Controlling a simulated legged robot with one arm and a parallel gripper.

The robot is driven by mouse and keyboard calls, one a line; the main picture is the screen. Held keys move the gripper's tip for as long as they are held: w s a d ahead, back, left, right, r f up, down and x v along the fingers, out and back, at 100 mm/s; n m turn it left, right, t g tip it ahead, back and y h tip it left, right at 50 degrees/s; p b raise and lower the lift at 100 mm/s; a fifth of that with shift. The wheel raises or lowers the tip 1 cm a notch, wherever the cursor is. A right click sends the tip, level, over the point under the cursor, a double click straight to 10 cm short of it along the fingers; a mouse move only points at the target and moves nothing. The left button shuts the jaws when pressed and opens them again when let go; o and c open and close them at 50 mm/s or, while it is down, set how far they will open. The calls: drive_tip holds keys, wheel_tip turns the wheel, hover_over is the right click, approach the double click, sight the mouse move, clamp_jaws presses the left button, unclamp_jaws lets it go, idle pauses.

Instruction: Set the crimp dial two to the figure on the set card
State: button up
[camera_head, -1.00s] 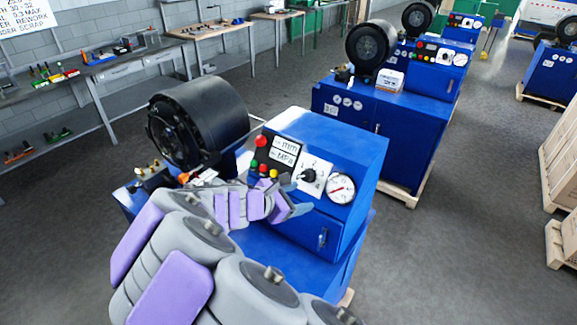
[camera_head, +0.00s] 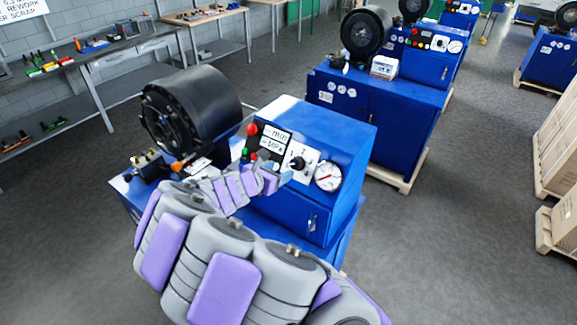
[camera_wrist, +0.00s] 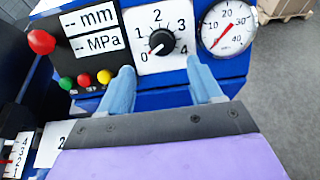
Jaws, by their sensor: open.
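The crimp dial is a black knob (camera_wrist: 161,42) on a white plate marked 0 to 4, on the near blue machine (camera_head: 305,140). The knob also shows in the head view (camera_head: 298,163). My gripper (camera_wrist: 160,70) is open and empty, its two blue fingers apart just below the knob, not around it. In the head view my gripper (camera_head: 277,178) is in front of the panel. A white card (camera_wrist: 50,143) with a 2 is partly hidden by my gripper; I cannot tell if it is the set card.
A pressure gauge (camera_wrist: 227,28) is right of the dial. A red button (camera_wrist: 41,42), small coloured buttons and a blank mm/MPa display (camera_wrist: 92,30) are left. A black crimp head (camera_head: 190,110) stands left.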

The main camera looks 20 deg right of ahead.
sight(293, 164)
drive_tip(key=x, duration=0.7)
drive_tip(key=shift+s+d+r, duration=0.2)
drive_tip(key=shift+s+d, duration=0.1)
drive_tip(key=shift+s, duration=0.05)
drive_tip(key=shift+w+f, duration=0.2)
drive_tip(key=shift+w, duration=0.05)
drive_tip(key=shift+w+a+f, duration=0.15)
drive_tip(key=shift+w+a, duration=0.15)
drive_tip(key=shift+w, duration=0.1)
drive_tip(key=shift+d, duration=1)
drive_tip(key=shift+c, duration=0.5)
drive_tip(key=shift+f, duration=0.15)
drive_tip(key=shift+c, duration=1.4)
drive_tip(key=shift+a, duration=0.35)
drive_tip(key=c, duration=0.3)
drive_tip(key=shift+a, duration=0.1)
drive_tip(key=c, duration=0.4)
